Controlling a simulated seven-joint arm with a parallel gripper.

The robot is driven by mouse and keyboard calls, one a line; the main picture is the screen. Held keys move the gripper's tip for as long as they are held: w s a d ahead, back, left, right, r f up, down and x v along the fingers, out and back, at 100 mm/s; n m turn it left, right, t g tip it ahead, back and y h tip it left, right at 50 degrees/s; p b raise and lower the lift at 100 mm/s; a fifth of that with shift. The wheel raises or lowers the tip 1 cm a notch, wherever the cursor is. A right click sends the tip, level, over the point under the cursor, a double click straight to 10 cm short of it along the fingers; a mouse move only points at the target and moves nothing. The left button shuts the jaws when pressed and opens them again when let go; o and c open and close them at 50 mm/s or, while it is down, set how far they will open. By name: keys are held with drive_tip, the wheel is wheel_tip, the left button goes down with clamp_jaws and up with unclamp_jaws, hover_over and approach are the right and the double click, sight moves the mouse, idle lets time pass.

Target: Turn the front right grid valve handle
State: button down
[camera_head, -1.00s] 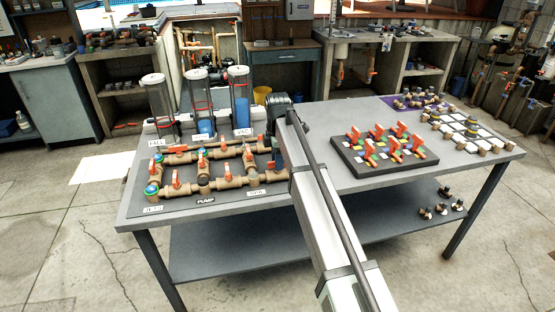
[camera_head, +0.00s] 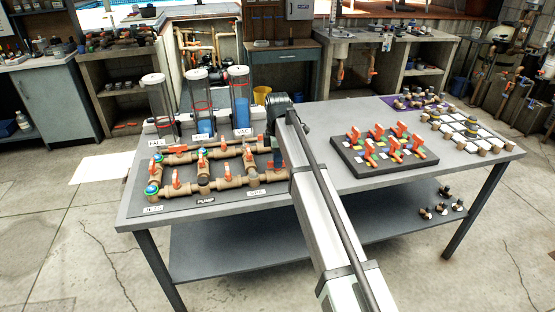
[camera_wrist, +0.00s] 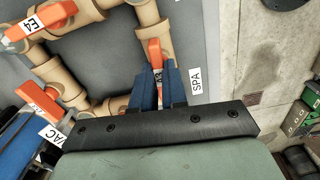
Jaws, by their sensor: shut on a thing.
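An orange valve handle (camera_wrist: 155,53) sits on a tan pipe grid beside the SPA label (camera_wrist: 196,82) in the wrist view. My gripper (camera_wrist: 159,74) has its blue fingers closed around this handle, and the handle's end shows beyond the fingertips. In the head view the pipe grid (camera_head: 228,183) lies on the left half of the table, with several orange handles. My gripper (camera_head: 277,158) is at the grid's right side there, partly hidden by my wrist and arm. The handle's exact angle is hard to read in the head view.
Another orange handle tagged E4 (camera_wrist: 52,20) and one by the VAC label (camera_wrist: 40,102) are close by. Three clear cylinders (camera_head: 199,105) stand behind the grid. A dark board (camera_head: 350,160) with several orange handles lies right of my arm.

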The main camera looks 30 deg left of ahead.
drive_tip(key=m, duration=0.8)
drive_tip(key=shift+m, duration=0.4)
drive_tip(key=m, duration=0.4)
drive_tip(key=shift+m, duration=2.1)
drive_tip(key=c, duration=1.2)
unclamp_jaws()
drive_tip(key=shift+o, duration=0.2)
wheel_tip(320, 180, up, 14)
